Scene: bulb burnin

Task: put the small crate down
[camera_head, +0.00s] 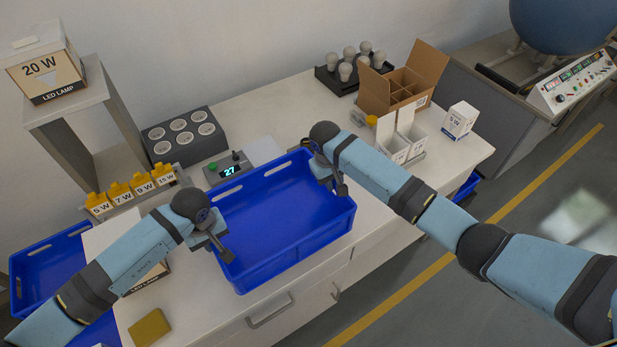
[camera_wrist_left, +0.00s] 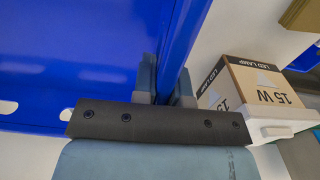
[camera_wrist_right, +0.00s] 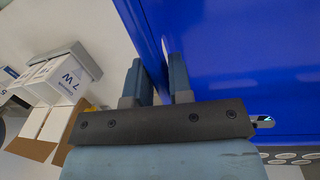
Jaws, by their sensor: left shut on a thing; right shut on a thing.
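The small crate (camera_head: 285,225) is blue, empty and about level, over the white worktable in the middle of the head view. My left gripper (camera_head: 222,245) is shut on its left wall; in the left wrist view the wall of the crate (camera_wrist_left: 75,50) runs between the fingers (camera_wrist_left: 165,78). My right gripper (camera_head: 332,177) is shut on the opposite right wall, which also shows between the fingers (camera_wrist_right: 160,78) in the right wrist view. The crate's underside is hidden, so I cannot tell whether it touches the tabletop.
A device reading 27 (camera_head: 229,171) and a grey socket block (camera_head: 183,136) stand behind the crate. Yellow-tagged slots (camera_head: 133,189) and a 15 W box (camera_wrist_left: 262,88) are at left. White cartons (camera_head: 402,136) and a brown divided box (camera_head: 403,84) stand at right. A sponge-like block (camera_head: 150,328) lies front left.

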